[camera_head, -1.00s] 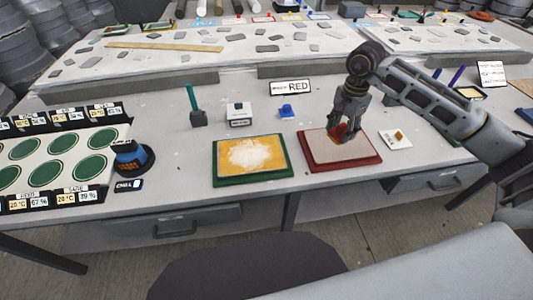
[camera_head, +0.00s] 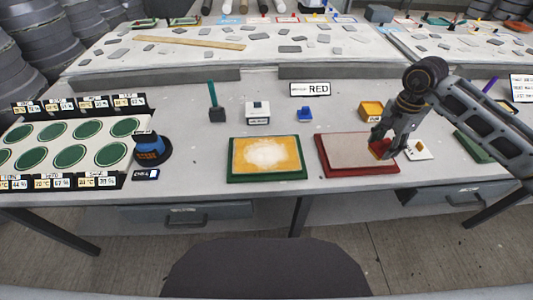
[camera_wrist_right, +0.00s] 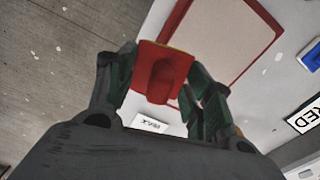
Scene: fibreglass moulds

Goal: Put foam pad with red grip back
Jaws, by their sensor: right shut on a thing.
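The foam pad with the red grip (camera_head: 380,152) is in my right gripper (camera_head: 382,143), over the right edge of the red-rimmed board (camera_head: 358,172). In the right wrist view its red grip (camera_wrist_right: 165,75) sits between the two fingers, which are shut on it. The head view does not show clearly whether the pad touches the board. A white card (camera_head: 420,154) with a small orange piece lies to the right of the gripper. My left gripper is out of view.
A green-rimmed board (camera_head: 235,178) with a yellow and white surface lies to the left. Behind stand a white box (camera_head: 258,112), a blue item (camera_head: 305,114) and a RED sign (camera_head: 310,89). A dark green item (camera_head: 472,146) is partly behind my right arm.

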